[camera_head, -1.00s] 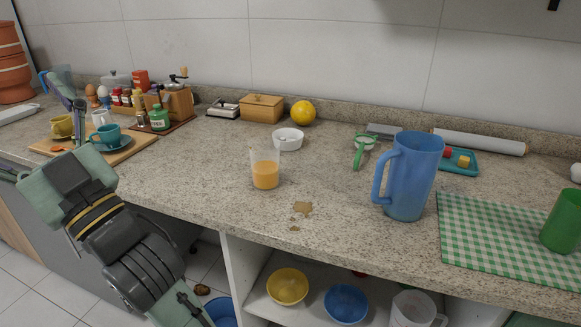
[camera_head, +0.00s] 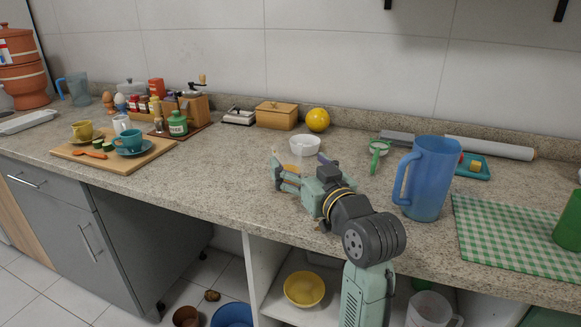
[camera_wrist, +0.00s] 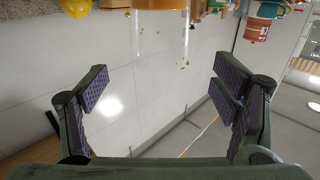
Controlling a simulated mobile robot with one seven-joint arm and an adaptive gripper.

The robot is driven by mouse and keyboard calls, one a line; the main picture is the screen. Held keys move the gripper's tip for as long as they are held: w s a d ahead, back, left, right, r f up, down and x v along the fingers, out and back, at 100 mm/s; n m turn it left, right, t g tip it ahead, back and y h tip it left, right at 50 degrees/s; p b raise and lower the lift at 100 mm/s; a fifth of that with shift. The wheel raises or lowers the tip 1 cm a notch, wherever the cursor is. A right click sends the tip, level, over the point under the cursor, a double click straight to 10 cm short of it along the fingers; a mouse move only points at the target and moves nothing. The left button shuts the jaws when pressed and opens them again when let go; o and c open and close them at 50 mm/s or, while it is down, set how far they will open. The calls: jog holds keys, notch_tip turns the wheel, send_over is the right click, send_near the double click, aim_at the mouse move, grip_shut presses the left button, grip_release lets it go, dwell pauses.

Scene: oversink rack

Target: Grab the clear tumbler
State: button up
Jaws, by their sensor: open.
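The clear tumbler (camera_wrist: 160,35), partly filled with orange liquid, shows upside down in the wrist view, centred between the fingers. A gap shows between it and each finger at the tips. In the head view it is almost wholly hidden behind my gripper (camera_head: 281,173), which is low over the middle of the counter. My gripper also shows in the wrist view (camera_wrist: 163,78), with its purple-padded fingers spread wide and holding nothing.
The blue pitcher (camera_head: 428,178) stands right of my arm. A white bowl (camera_head: 304,145) sits just behind my gripper. A wooden board (camera_head: 150,155) with cups lies left; the counter between it and my gripper is clear. A green checked mat (camera_head: 500,235) lies right.

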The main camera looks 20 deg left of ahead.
aim_at(293, 154)
jog(key=x, duration=0.2)
jog(key=p+x, duration=0.1)
jog(key=x, duration=0.1)
jog(key=p+x, duration=0.1)
jog(key=x, duration=0.1)
jog(key=shift+r, duration=0.35)
jog(key=shift+w+a+f, duration=0.1)
jog(key=shift+w+a, duration=0.25)
jog(key=shift+w, duration=0.05)
jog(key=shift+c, duration=0.3)
jog(key=c, duration=1.7)
